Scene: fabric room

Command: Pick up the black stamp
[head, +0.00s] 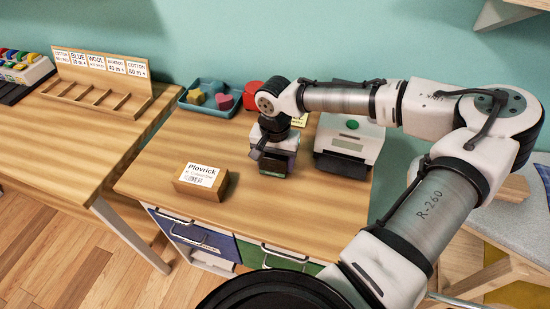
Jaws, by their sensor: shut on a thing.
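My gripper (276,167) points down over the front middle of the wooden desk, to the right of a wooden block with a label. It is shut on a small dark thing between its fingers, which looks like the black stamp (273,173). The gripper body hides most of it. I cannot tell whether it touches the desk top or is just above it.
The label block (201,182) reads "Plovrick". Behind stand a blue tray (209,111) with coloured shapes, a red object (253,94) and a white-and-black label printer (349,146). The desk (150,178) is clear at front left. A wooden card rack (100,83) stands on the left table.

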